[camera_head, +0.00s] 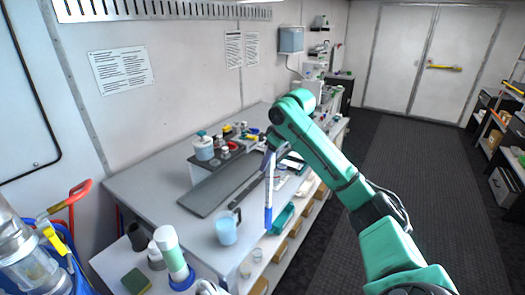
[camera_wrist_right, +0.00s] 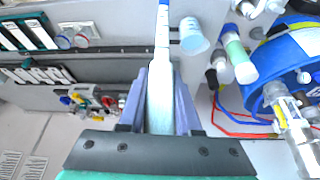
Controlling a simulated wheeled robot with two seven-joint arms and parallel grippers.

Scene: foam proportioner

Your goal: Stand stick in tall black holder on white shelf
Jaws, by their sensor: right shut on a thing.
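My right gripper (camera_head: 270,147) is shut on the stick (camera_head: 268,195), which is white and blue. The stick hangs nearly upright below the gripper, in front of the grey table. In the right wrist view the stick (camera_wrist_right: 162,42) runs away from between the fingers (camera_wrist_right: 160,82). A dark, open-topped cylinder (camera_head: 137,236), likely the tall black holder, stands on the white surface (camera_head: 108,268) at lower left. The held stick is well to its right. My left gripper does not show.
A light-blue jug (camera_head: 227,228) stands near the table's front edge. A white-and-green cylinder with a blue base (camera_head: 172,253) stands beside the dark cylinder, near a green sponge (camera_head: 135,281). A blue bin with tools (camera_head: 65,255) is at far left. The aisle floor (camera_head: 395,160) is clear.

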